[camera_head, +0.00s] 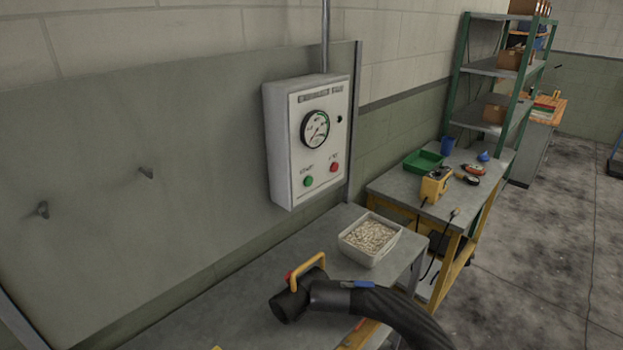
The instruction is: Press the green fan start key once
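The green start key (308,181) is a small round button at the lower left of the white control box (322,150). A red key (334,167) sits to its right on the same face. A round dial gauge (314,129) with a dark rim is above them. The box hangs upright on a grey panel, and nothing covers the green key. Neither of my grippers is in the view.
A black hose nozzle (300,298) with a yellow handle lies on the grey bench (240,305) below the box. A tray of pale pellets (369,239) stands on the bench. Further right is a table (405,190) with a yellow device (436,184). Space before the box is clear.

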